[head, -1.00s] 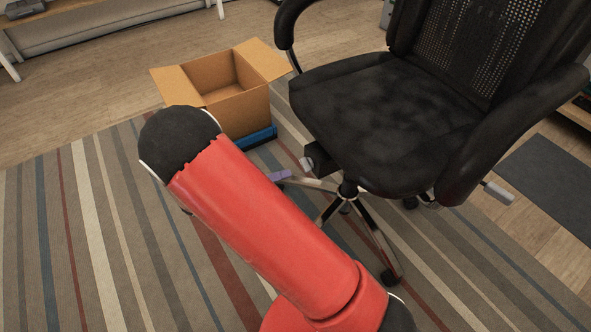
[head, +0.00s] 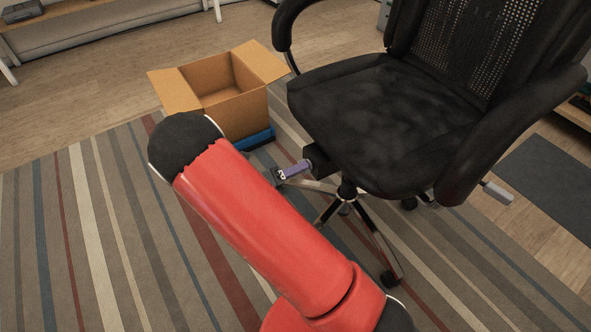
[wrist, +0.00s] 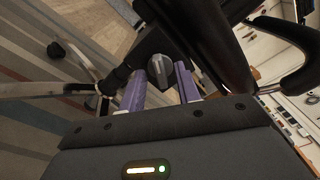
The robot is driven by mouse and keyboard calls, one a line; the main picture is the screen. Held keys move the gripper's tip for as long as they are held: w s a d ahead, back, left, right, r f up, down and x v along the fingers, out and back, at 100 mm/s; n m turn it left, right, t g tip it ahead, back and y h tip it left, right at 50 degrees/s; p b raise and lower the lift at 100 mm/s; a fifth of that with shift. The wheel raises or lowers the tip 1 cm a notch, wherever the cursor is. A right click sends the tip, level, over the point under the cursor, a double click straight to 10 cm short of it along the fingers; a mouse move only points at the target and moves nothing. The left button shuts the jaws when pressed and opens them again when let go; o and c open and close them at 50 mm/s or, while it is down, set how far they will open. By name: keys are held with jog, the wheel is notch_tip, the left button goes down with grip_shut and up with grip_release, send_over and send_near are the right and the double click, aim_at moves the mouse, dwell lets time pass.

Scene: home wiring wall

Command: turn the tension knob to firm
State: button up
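The office chair (head: 375,115) stands on the striped rug. Its tension knob (wrist: 160,68) is a grey knob with a raised grip, on the black box under the seat. In the wrist view the knob lies between the two purple fingers of my gripper (wrist: 161,74). The fingers are open, one on each side of it, and I cannot tell whether either touches it. In the head view my gripper (head: 303,167) reaches the black box (head: 320,158) at the seat's front left, and its fingers hide the knob. No firm marking is legible.
An open cardboard box (head: 232,90) stands on a blue base (head: 258,138) left of the chair. The chair's metal base (head: 370,235) spreads under the seat, close to my arm. The rug at left is clear.

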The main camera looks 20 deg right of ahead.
grip_shut()
jog(key=shift+m, duration=0.4)
jog(key=shift+f+m+b, duration=0.1)
jog(key=shift+m+b, duration=2.55)
jog(key=shift+m, duration=8.85)
